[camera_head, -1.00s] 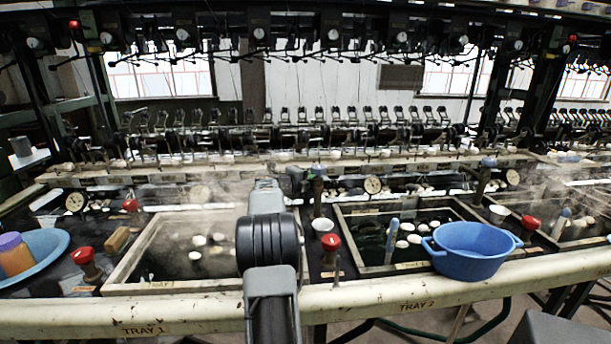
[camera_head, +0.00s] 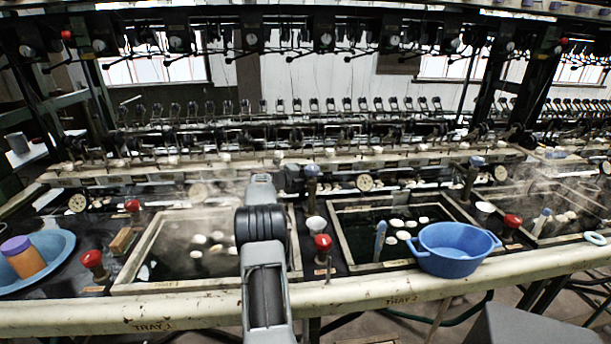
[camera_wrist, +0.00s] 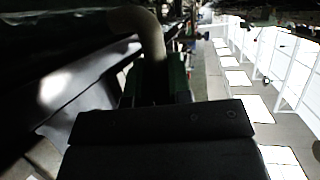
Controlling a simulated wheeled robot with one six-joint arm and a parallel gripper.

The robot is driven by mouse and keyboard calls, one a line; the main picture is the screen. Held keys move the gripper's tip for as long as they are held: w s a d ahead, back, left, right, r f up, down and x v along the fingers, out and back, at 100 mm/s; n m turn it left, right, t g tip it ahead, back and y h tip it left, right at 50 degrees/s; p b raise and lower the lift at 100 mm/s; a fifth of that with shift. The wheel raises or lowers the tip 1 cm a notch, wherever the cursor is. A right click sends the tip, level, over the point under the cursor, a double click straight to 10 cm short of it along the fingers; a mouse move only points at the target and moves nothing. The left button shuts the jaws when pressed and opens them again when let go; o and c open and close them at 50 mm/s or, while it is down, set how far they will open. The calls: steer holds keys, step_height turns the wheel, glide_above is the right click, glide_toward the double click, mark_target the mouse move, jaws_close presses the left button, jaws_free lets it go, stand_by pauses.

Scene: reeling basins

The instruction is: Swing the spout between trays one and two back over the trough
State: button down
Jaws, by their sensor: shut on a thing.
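A post (camera_head: 312,185) with a blue-grey top stands between tray one (camera_head: 190,250) and tray two (camera_head: 395,235). It is the spout's place, but my arm's end covers the area just left of it, so the spout's direction is unclear. In the wrist view, a pale curved pipe (camera_wrist: 151,35) runs beyond my gripper (camera_wrist: 158,88), with a dark green part (camera_wrist: 176,78) below it. My gripper is shut, apparently on this spout; its fingertips and the exact contact are hidden. The trough (camera_head: 130,170) runs behind the trays.
A blue basin (camera_head: 453,262) sits at tray two's front right corner. Red knobs (camera_head: 322,242) stand between the trays. A blue dish (camera_head: 62,240) with an orange cup (camera_head: 24,262) is at far left. A pale rail (camera_head: 400,288) runs along the front.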

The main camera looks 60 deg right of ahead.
steer(key=shift+s+f, duration=0.2)
steer(key=shift+f, duration=0.1)
steer(key=c, duration=1.4)
jaws_free()
steer(key=shift+s+r, duration=0.1)
steer(key=o, duration=0.3)
steer(key=shift+a+r, duration=0.1)
steer(key=shift+r, duration=0.05)
steer(key=shift+w+a+r, duration=0.1)
steer(key=shift+w+a, duration=0.05)
steer(key=shift+w, duration=0.15)
steer(key=v, duration=1.3)
steer(key=shift+w+a, duration=0.1)
steer(key=shift+a, duration=0.05)
